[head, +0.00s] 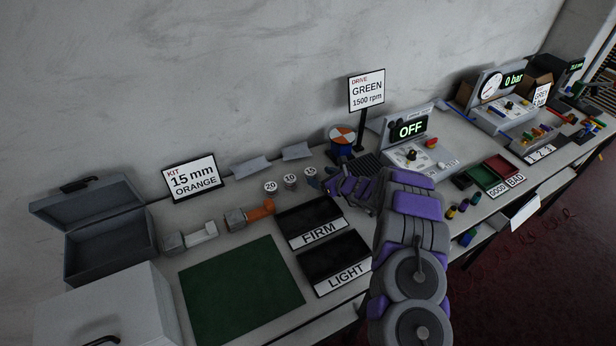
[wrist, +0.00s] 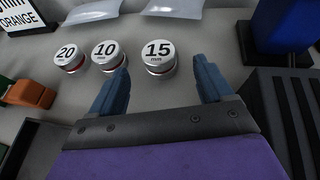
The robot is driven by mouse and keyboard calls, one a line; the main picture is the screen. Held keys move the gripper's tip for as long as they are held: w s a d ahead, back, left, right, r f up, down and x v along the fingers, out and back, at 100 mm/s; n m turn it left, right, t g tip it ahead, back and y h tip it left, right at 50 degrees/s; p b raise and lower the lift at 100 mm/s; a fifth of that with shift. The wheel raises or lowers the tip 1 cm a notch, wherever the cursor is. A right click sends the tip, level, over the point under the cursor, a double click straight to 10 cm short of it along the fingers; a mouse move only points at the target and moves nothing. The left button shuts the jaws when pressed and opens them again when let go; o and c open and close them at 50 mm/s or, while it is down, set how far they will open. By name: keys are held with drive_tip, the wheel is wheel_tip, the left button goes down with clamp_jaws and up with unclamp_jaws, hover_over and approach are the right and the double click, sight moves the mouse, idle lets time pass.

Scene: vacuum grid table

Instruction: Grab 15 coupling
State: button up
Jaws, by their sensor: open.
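The 15 mm coupling (wrist: 159,57) is a short silver cylinder with a red band and a white top marked 15. In the wrist view it stands upright on the table, ahead of and between the open fingers of my gripper (wrist: 165,85). The fingers do not close on it and nothing is held. In the head view the 15 coupling (head: 310,172) is at the right end of a row, just left of my gripper (head: 338,182). The 10 coupling (wrist: 106,55) and the 20 coupling (wrist: 69,58) stand to its left.
A blue block-like stand (wrist: 283,35) and a dark ribbed pad (wrist: 285,105) lie to the right. Clear pouches (wrist: 173,8) lie behind the couplings. An orange part (wrist: 30,93) is at left. Black FIRM (head: 305,219) and LIGHT (head: 333,258) trays are in front.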

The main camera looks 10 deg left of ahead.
sight(314, 174)
drive_tip(key=shift+w+a+f, duration=0.2)
drive_tip(key=shift+w+a, duration=0.05)
drive_tip(key=shift+w, duration=0.1)
drive_tip(key=shift+w+d, duration=0.25)
drive_tip(key=shift+w, duration=0.2)
drive_tip(key=a, duration=0.1)
drive_tip(key=w+a+f, duration=0.1)
drive_tip(key=a, duration=0.1)
drive_tip(key=w+a+f+b, duration=0.1)
drive_tip(key=a, duration=0.1)
drive_tip(key=shift+w+a+f, duration=0.15)
drive_tip(key=shift+w, duration=0.1)
drive_tip(key=shift+d, duration=0.6)
drive_tip(key=shift+c, duration=0.5)
drive_tip(key=shift+a, duration=0.55)
drive_tip(key=c, duration=0.7)
drive_tip(key=shift+d, duration=0.15)
drive_tip(key=c, duration=0.3)
drive_tip(key=shift+d, duration=0.2)
